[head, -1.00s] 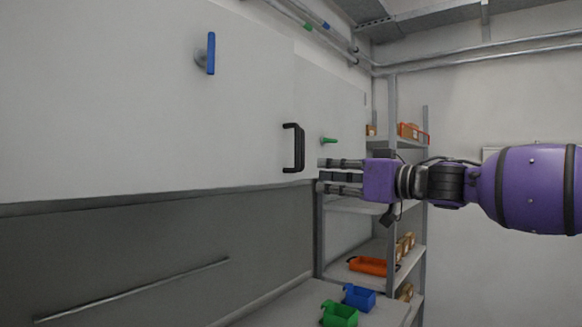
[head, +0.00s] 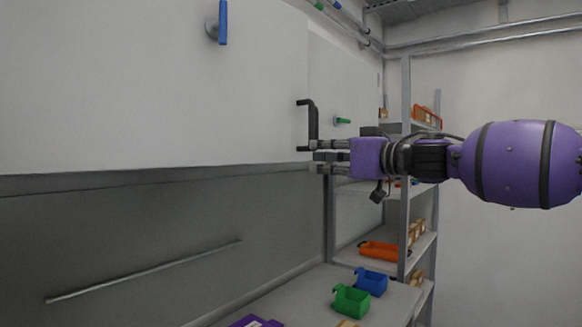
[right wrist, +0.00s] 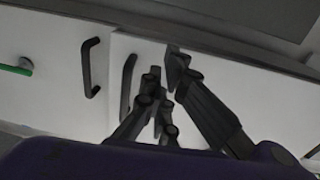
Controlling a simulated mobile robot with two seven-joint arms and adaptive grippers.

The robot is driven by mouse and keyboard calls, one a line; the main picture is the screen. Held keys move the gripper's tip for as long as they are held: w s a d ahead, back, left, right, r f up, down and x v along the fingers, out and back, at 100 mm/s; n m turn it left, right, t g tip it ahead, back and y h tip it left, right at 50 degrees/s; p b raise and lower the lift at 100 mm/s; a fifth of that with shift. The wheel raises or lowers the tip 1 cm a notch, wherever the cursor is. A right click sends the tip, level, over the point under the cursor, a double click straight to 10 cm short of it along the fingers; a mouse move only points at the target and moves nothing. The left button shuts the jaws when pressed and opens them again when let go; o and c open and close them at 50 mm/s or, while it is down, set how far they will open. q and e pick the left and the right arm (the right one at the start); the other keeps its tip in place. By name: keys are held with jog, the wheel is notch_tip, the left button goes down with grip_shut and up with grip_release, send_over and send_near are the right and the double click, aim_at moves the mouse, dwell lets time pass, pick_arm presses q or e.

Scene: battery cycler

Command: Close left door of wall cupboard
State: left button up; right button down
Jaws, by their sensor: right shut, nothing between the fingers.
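The white left door (head: 150,95) of the wall cupboard fills the left of the head view, its right edge standing slightly proud of the white panel (head: 345,75) beyond. A black bar handle (head: 313,122) sits near that edge. My right gripper (head: 318,157) is shut and empty, its fingertips at the handle's lower end; I cannot tell whether they touch. In the right wrist view the gripper fingers (right wrist: 172,85) are close to the door face, beside its black handle (right wrist: 128,85). A second black handle (right wrist: 90,67) shows across the seam. My left gripper is not in view.
A blue handle (head: 222,22) and a green handle (head: 342,121) are on the white fronts. Below are a counter with a green bin (head: 351,301) and a blue bin (head: 371,282). A shelving rack (head: 405,150) stands behind my right arm.

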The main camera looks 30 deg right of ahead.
aim_at(286, 158)
jog(key=b+x, duration=0.1)
jog(key=x, duration=0.1)
jog(key=b+x, duration=0.1)
jog(key=x, duration=0.1)
jog(key=f+b+x, duration=0.1)
jog(key=x, duration=0.2)
jog(key=shift+d+f, duration=0.1)
jog(key=shift+w+a+r+b, duration=0.2)
jog(key=shift+w+r+b, duration=0.1)
jog(key=shift+w+b, duration=0.1)
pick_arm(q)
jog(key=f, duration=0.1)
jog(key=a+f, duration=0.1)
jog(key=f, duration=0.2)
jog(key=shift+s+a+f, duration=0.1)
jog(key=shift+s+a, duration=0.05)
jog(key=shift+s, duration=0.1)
pick_arm(e)
jog(key=shift+s, duration=0.1)
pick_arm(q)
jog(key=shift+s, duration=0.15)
